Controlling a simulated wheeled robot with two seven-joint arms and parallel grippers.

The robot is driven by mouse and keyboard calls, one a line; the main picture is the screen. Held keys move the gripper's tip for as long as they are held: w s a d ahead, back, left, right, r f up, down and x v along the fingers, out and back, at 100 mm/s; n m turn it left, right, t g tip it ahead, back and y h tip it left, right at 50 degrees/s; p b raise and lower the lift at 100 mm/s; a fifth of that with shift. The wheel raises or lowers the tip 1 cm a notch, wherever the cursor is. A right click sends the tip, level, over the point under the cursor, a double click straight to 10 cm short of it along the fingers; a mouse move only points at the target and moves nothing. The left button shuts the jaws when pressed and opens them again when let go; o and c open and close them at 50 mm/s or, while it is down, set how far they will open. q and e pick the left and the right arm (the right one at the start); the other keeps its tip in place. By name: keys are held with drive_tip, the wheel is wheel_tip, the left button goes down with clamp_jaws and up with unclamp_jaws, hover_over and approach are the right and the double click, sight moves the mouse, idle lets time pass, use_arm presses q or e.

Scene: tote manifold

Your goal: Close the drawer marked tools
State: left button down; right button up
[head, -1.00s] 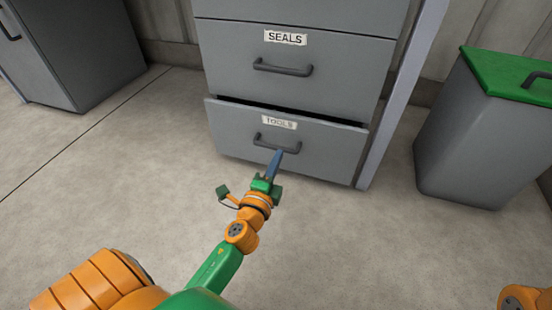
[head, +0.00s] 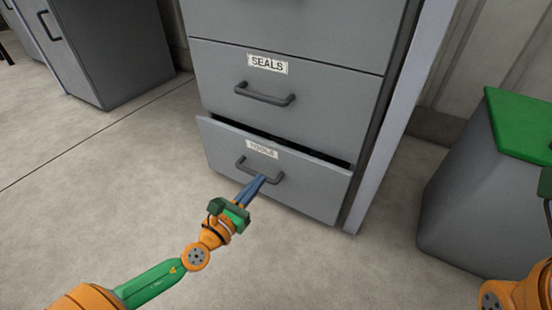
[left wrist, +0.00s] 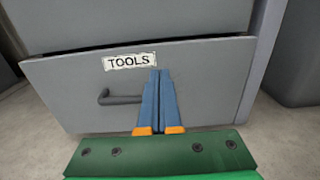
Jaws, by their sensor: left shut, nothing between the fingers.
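The tools drawer (head: 310,186) is the lowest grey drawer of the cabinet. It stands slightly out, with a dark gap along its top edge. Its white label reads TOOLS in the left wrist view (left wrist: 129,61). Its dark bar handle (head: 247,170) is partly hidden by my left gripper (head: 262,180). The left gripper is shut and empty, its blue fingers together and pointing at the drawer front by the handle's right end. In the left wrist view the fingertips (left wrist: 162,73) overlap the front just right of the label; I cannot tell whether they touch. My right gripper is not clearly visible.
The closed seals drawer (head: 310,100) is directly above. A grey bin with a green lid (head: 520,125) stands at the right. Another grey cabinet (head: 115,50) stands at the back left. The floor in front and to the left is clear.

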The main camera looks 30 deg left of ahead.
sight(281, 154)
use_arm(q)
drive_tip(key=w, duration=0.9)
drive_tip(key=shift+w+d+b, duration=0.2)
drive_tip(key=shift+d+b, duration=0.15)
drive_tip(key=shift+w, duration=0.15)
